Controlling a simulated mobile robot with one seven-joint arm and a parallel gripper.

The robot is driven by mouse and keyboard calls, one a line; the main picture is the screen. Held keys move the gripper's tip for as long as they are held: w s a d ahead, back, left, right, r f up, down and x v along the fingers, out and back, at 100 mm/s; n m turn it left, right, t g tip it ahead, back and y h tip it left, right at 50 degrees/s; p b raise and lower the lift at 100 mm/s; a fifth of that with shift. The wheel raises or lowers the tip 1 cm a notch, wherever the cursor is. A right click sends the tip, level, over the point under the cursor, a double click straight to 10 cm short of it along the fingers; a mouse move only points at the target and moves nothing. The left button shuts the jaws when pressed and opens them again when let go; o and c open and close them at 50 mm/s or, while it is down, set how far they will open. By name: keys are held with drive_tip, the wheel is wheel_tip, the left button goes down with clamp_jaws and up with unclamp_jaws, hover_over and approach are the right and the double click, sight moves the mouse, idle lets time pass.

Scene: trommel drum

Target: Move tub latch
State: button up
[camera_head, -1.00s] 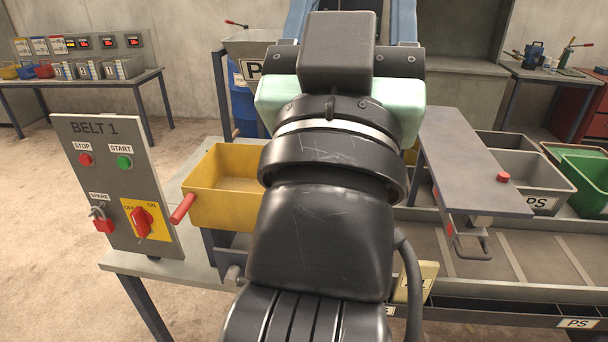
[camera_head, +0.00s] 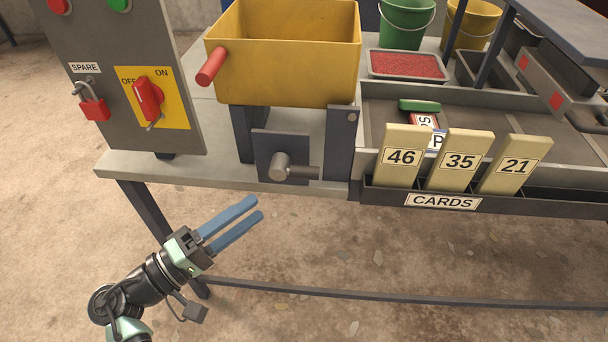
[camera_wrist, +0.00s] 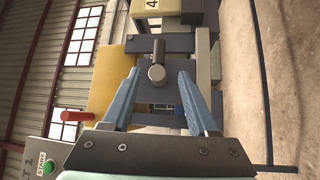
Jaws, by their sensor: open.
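The yellow tub (camera_head: 285,65) with a red handle (camera_head: 212,67) sits on a dark stand at the table's front edge. Below it, a dark plate carries a grey latch with a round knob (camera_head: 279,167) and a short bar to its right. My gripper (camera_head: 259,206) is below and slightly left of the latch, in front of the table, its blue fingers apart and empty. In the wrist view the latch knob (camera_wrist: 157,74) appears between the fingertips (camera_wrist: 160,82), beyond them. No contact shows. The tub (camera_wrist: 103,95) is at the left there.
A control panel (camera_head: 115,135) with a padlock and red switch stands left of the tub. Several numbered cards (camera_head: 458,160) stand in a rack right of the latch. A table leg (camera_head: 150,220) and low rail (camera_head: 400,297) are near my arm.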

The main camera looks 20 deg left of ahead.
sight(306, 170)
drive_tip(key=x, duration=1.2)
drive_tip(key=shift+w+d, duration=0.25)
drive_tip(key=shift+d, duration=0.05)
clamp_jaws()
idle(0.9)
